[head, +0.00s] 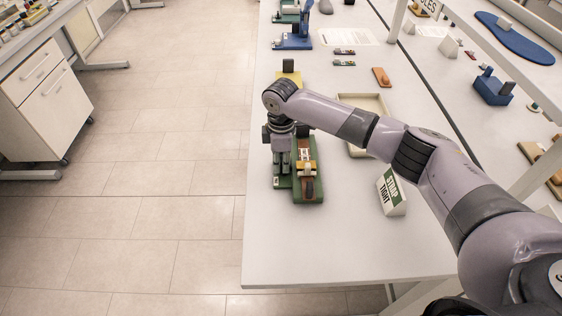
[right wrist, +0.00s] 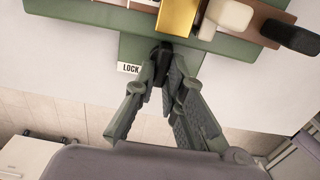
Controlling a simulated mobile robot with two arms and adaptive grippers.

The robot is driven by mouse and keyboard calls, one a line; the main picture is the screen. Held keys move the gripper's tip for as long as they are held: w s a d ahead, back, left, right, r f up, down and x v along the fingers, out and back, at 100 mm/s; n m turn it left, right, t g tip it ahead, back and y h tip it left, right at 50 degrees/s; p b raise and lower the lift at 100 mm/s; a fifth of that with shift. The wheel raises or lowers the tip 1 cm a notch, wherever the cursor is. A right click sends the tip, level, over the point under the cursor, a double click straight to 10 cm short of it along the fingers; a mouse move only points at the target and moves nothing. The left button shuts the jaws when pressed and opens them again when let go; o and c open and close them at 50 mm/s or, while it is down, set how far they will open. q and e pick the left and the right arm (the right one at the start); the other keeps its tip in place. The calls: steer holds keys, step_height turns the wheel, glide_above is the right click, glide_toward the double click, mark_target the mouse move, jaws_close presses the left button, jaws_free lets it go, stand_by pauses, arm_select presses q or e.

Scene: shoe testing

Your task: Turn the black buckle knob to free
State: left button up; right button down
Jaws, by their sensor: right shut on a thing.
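The green buckle fixture (head: 308,190) stands near the left edge of the white table in the head view, with a gold clamp part on top. My right gripper (head: 282,170) points down at the fixture's left side. In the right wrist view, my right gripper (right wrist: 161,78) has its fingers closed around the black knob (right wrist: 161,49), which is mostly hidden between the fingertips. A white label reading LOCK (right wrist: 128,69) lies just left of the knob on the green base. The knob's exact angle is hard to tell. My left gripper is in neither view.
A white sign reading STRAP TIGHT (head: 392,192) stands right of the fixture, under my right arm. A shallow beige tray (head: 372,101) lies behind the arm. A blue fixture (head: 294,40) stands farther back. The table front is clear.

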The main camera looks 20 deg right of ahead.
stand_by(0.4)
steer(key=shift+r+m+p, duration=0.2)
steer(key=shift+m+p, duration=0.3)
steer(key=shift+p, duration=0.25)
steer(key=m+p, duration=0.3)
steer(key=shift+w, duration=0.15)
steer(key=m+p, duration=0.4)
steer(key=shift+w+d+m, duration=0.1)
steer(key=shift+m, duration=0.2)
steer(key=m+p, duration=0.2)
steer(key=shift+d+m, duration=0.1)
steer(key=shift+m, duration=0.3)
steer(key=shift+f+m, duration=0.1)
steer(key=shift+m, duration=0.8)
steer(key=shift+d+f+m, duration=0.1)
steer(key=shift+m, duration=0.2)
steer(key=shift+w, duration=0.1)
